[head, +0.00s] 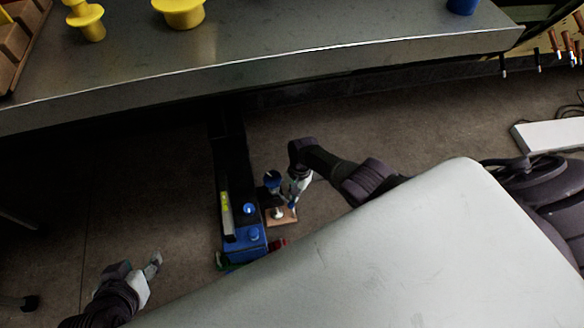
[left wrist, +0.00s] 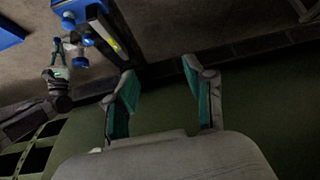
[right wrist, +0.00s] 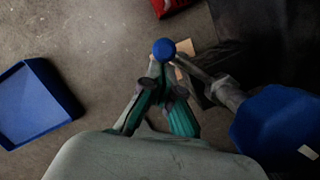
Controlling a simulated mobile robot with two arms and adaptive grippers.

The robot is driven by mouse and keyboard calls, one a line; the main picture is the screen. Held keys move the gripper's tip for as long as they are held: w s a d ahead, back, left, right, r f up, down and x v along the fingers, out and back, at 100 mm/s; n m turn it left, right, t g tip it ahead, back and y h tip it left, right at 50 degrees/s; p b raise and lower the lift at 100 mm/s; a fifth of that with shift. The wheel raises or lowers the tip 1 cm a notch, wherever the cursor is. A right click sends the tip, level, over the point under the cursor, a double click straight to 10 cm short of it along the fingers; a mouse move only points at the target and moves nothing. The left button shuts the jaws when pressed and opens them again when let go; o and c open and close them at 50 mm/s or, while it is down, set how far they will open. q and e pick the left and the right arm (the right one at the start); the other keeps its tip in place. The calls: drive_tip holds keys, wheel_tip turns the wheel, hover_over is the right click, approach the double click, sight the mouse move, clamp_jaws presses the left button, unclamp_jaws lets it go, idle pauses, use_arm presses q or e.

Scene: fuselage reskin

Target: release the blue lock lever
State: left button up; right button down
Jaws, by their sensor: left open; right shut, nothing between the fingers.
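A blue ball knob (right wrist: 164,49) on a grey metal rod (right wrist: 205,78) shows in the right wrist view and looks like the lock lever. It appears just beyond the fingertips of my right gripper (right wrist: 157,82); I cannot tell whether they touch. That gripper is shut and empty. In the head view my right gripper (head: 294,194) is beside a blue-topped fitting (head: 272,179), at the right side of a black beam with a blue end (head: 240,246). My left gripper (head: 154,264) is open and empty over the floor at lower left; its spread fingers (left wrist: 164,92) show in the left wrist view.
A grey metal table (head: 300,50) with yellow parts (head: 180,10) crosses the back. A large pale panel (head: 400,260) fills the lower right. A large blue part (right wrist: 280,130) is close to my right gripper. A blue tray (right wrist: 38,102) lies on the floor.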

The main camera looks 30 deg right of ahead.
use_arm(q)
drive_tip(key=s+a+f+g+y+p, duration=0.1)
drive_tip(key=s+a+g, duration=0.1)
drive_tip(key=s+g, duration=0.2)
drive_tip(key=s, duration=0.3)
drive_tip(key=shift+s+a+f+p, duration=0.2)
drive_tip(key=shift+s+f+p, duration=0.1)
drive_tip(key=shift+f+p, duration=0.1)
use_arm(e)
drive_tip(key=m, duration=0.1)
drive_tip(key=s+a+m, duration=0.1)
drive_tip(key=shift+a+m+t, duration=0.25)
drive_tip(key=shift+m+t, duration=0.05)
drive_tip(key=shift+a, duration=0.1)
drive_tip(key=v, duration=1.2)
drive_tip(key=shift+d, duration=0.25)
